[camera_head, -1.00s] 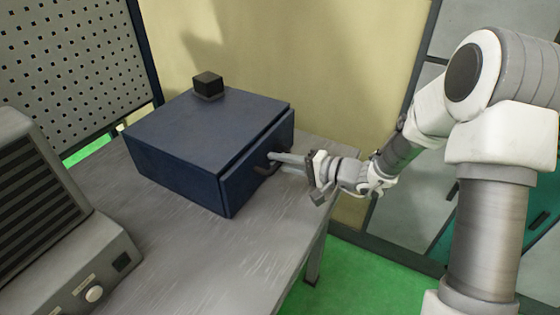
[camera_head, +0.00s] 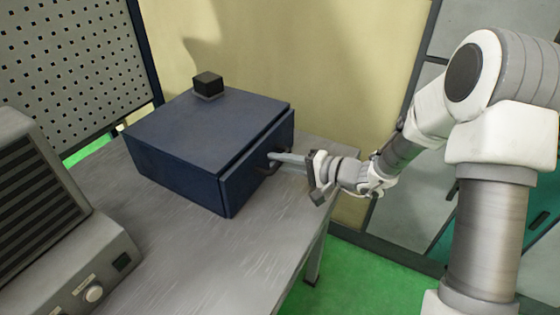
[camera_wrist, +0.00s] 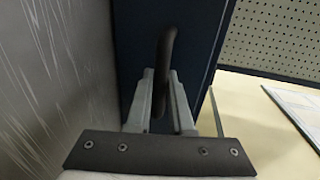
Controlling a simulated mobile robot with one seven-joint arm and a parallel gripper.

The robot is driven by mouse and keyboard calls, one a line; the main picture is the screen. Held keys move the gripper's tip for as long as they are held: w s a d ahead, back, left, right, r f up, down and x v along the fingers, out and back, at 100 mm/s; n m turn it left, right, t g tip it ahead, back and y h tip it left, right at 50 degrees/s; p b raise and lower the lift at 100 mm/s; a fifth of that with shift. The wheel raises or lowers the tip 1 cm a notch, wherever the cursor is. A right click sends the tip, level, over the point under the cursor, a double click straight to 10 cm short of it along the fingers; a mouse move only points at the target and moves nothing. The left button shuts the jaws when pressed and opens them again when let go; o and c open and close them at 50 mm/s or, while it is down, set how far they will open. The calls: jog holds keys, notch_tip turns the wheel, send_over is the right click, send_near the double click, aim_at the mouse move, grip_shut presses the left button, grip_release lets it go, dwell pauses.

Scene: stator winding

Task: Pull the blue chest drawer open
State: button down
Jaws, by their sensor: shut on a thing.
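The blue chest (camera_head: 185,150) stands on the grey table, with a small black block (camera_head: 208,84) on its top. Its drawer front (camera_head: 258,160) faces right and looks flush or nearly flush with the body. My gripper (camera_head: 272,158) reaches in from the right and its fingers are at the dark drawer handle. In the wrist view the fingers (camera_wrist: 162,95) are shut on the dark curved handle (camera_wrist: 165,65), one on each side of it. The blue drawer front (camera_wrist: 195,40) fills the area behind them.
A grey machine (camera_head: 60,230) with a knob and slatted panel stands at the left of the table (camera_head: 200,265). A perforated panel (camera_head: 75,60) is behind it. The table in front of the chest is clear. Green floor (camera_head: 350,280) shows beyond the table's right edge.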

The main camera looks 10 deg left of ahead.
jog(key=f+b+v, duration=0.2)
jog(key=b+v, duration=0.1)
jog(key=v, duration=0.8)
jog(key=f+b+v, duration=0.2)
jog(key=b+v, duration=0.1)
jog(key=v, duration=0.8)
jog(key=shift+s+d+f, duration=0.25)
jog(key=shift+s+d, duration=0.2)
jog(key=shift+d, duration=0.35)
jog(key=c, duration=0.8)
grip_release()
jog(key=p+v, duration=0.2)
jog(key=v, duration=1.5)
jog(key=shift+d, duration=0.15)
jog(key=shift+s+r, duration=0.1)
